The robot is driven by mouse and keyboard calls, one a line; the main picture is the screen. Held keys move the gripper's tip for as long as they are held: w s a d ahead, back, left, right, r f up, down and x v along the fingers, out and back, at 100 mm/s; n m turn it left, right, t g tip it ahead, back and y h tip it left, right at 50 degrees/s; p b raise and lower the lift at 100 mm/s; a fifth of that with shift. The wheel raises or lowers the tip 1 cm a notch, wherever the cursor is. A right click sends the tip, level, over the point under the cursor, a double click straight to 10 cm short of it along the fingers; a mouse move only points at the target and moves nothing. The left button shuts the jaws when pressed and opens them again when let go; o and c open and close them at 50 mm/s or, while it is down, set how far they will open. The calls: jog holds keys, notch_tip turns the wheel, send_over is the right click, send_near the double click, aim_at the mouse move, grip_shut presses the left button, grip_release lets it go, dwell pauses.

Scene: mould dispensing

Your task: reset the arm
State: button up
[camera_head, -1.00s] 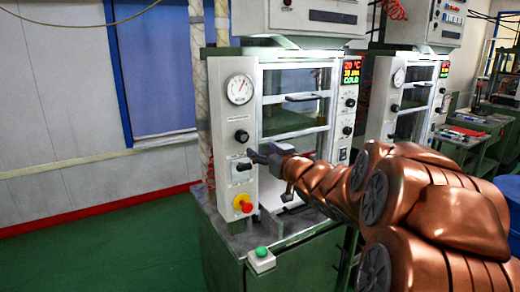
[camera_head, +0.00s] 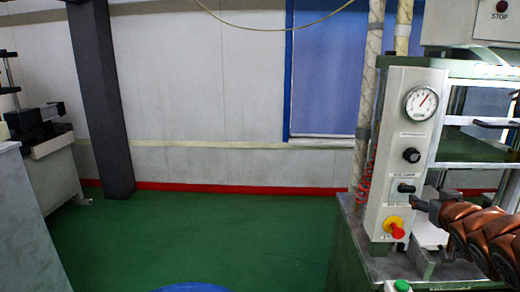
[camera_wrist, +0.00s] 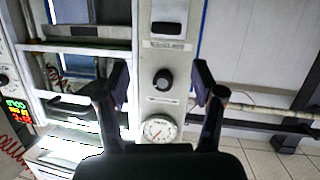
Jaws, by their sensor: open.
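My copper-coloured arm reaches in from the right edge of the head view. My gripper (camera_head: 422,203) is in front of the press's light control panel (camera_head: 384,160), beside the small dark switch (camera_head: 403,188). In the wrist view my gripper (camera_wrist: 160,82) is open, its two dark fingers wide apart with nothing between them. Beyond the fingers are the black knob (camera_wrist: 163,79) and the round gauge (camera_wrist: 158,130), with the panel appearing upside down. Whether a fingertip touches the panel or switch I cannot tell.
A red and yellow stop button (camera_head: 395,228) sits low on the panel. A green button box (camera_head: 400,286) is on the press's front edge. A dark pillar (camera_head: 100,100) and a grey cabinet (camera_head: 28,215) stand at left. The green floor (camera_head: 220,240) between is mostly clear.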

jog(key=s+a+f+g, duration=0.9)
jog(key=s+a+f, duration=0.2)
jog(key=s+f, duration=0.25)
jog(key=s+a+f+n+g+y, duration=0.1)
jog(key=s+a+g+y, duration=0.1)
jog(key=s+a, duration=0.5)
jog(key=s+a+f+g+y, duration=0.1)
jog(key=s+a+g, duration=0.4)
jog(key=s, duration=0.9)
jog(key=shift+a+f+n+y, duration=0.4)
jog(key=shift+a+f, duration=0.4)
jog(key=shift+a, duration=0.25)
jog(key=shift+s, duration=0.1)
